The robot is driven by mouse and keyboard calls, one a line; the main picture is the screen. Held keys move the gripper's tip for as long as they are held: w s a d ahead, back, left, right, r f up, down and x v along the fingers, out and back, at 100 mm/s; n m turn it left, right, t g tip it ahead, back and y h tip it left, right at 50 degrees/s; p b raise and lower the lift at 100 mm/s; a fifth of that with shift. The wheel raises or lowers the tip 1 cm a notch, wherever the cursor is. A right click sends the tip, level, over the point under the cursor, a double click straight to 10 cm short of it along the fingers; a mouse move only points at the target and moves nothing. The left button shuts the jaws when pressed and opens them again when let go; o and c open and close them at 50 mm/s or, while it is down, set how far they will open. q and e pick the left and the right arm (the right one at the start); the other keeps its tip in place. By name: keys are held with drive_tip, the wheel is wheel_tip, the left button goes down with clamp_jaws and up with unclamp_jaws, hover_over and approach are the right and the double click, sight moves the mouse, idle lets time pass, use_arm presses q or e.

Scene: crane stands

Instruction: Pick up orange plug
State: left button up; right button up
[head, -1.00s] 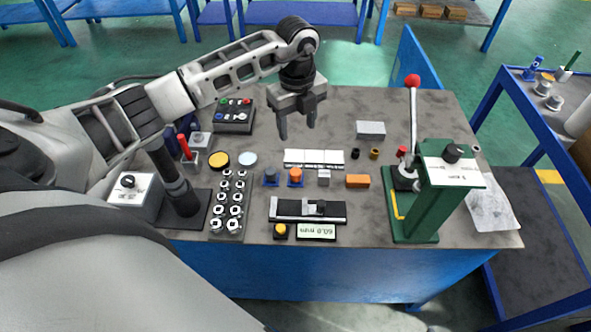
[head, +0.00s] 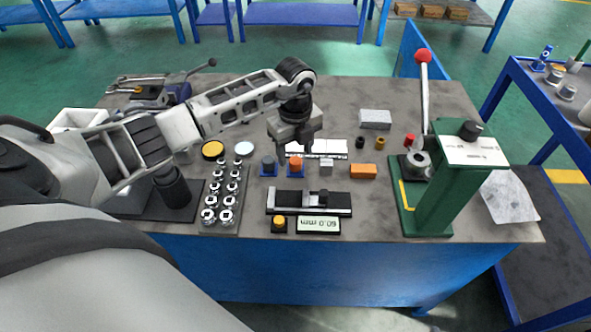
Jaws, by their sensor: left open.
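The orange plug (head: 295,164) stands upright on a small blue base in the middle of the table. My right gripper is not in view.
A black gauge slide (head: 309,202) lies in front. A socket rack (head: 221,196) is left; a green lever press (head: 446,185) stands right.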

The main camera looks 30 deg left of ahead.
use_arm(q)
wheel_tip(320, 180, down, 2)
drive_tip(key=shift+f+b, duration=0.1)
drive_tip(key=shift+b, duration=0.3)
drive_tip(key=c, duration=1.1)
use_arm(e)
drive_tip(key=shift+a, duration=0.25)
